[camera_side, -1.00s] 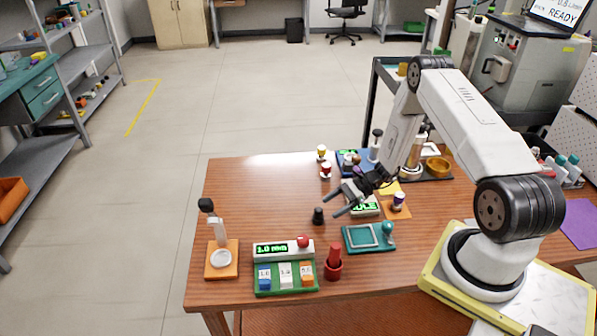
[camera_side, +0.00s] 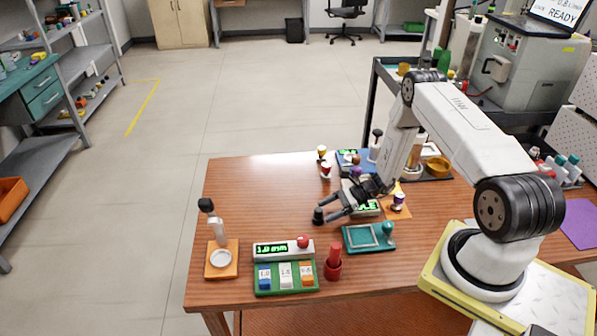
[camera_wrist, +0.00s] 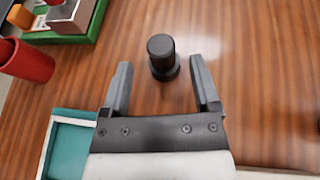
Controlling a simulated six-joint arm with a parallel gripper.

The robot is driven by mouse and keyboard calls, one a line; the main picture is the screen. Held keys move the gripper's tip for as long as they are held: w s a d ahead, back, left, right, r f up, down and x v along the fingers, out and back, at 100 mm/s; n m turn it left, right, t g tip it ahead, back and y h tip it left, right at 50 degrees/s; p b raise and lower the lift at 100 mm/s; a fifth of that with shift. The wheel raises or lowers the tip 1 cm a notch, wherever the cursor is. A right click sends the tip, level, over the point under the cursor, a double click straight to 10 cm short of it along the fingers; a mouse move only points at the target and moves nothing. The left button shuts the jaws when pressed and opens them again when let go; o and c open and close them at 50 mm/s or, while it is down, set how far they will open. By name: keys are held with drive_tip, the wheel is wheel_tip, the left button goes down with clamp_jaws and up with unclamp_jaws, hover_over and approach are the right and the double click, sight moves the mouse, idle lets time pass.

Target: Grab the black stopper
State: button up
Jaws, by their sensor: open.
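The black stopper (camera_side: 318,215) stands upright on the wooden table (camera_side: 250,190), left of the teal tray. In the wrist view the stopper (camera_wrist: 162,56) sits just ahead of and between the lines of my two fingers. My gripper (camera_wrist: 160,78) is open and empty, with a finger on either side of the stopper's near end. In the side view my gripper (camera_side: 325,208) is low over the table, its fingertips right by the stopper. I cannot tell whether a finger touches it.
A teal tray (camera_side: 350,240) with a round-topped knob lies close to the right of the stopper. A red cup (camera_side: 333,268) and a green panel with a display (camera_side: 284,252) stand nearer the front edge. An orange stand (camera_side: 222,270) is at left. The table's left middle is clear.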

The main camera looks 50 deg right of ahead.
sight(314, 216)
drive_tip(key=shift+x, duration=2.6)
drive_tip(key=shift+w+r, duration=0.1)
clamp_jaws()
